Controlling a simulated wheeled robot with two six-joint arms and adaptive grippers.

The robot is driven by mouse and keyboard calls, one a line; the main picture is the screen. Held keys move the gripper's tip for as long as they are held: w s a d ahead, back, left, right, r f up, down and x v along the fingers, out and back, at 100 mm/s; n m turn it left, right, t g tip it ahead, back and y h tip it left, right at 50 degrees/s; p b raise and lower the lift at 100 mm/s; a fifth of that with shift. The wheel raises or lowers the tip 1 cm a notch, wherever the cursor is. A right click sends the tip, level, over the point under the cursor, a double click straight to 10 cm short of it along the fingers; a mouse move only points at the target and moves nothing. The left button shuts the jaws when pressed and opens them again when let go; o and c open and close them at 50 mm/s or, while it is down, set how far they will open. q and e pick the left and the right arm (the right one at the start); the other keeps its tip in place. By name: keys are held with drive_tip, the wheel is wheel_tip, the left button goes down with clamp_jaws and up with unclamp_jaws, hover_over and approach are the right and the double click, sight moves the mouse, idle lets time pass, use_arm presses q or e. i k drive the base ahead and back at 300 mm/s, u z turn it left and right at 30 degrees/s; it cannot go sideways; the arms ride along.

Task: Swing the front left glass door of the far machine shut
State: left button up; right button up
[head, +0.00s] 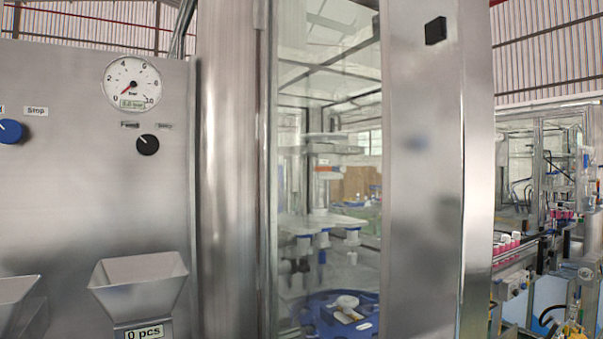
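A glass pane (330,190) stands upright in the near machine, between a rounded steel column (228,170) on its left and a wide steel post (422,200) on its right. I cannot tell whether it is a door, or whether it is open or shut. Through it I see a blue turntable (318,316) with white parts and several hanging tool heads (322,240). A second glass-walled machine (535,165) stands further back at the right; its doors are too small to make out. Neither of my grippers shows.
A steel panel (75,190) on the left carries a pressure gauge (132,82), a blue knob (11,131) and a black knob (147,145). A steel hopper (138,285) juts out below. A conveyor with pink-capped items (507,243) runs at the right.

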sight(438, 100)
drive_tip(key=u, duration=0.95)
drive_tip(key=k, duration=0.9)
drive_tip(key=z, duration=1.05)
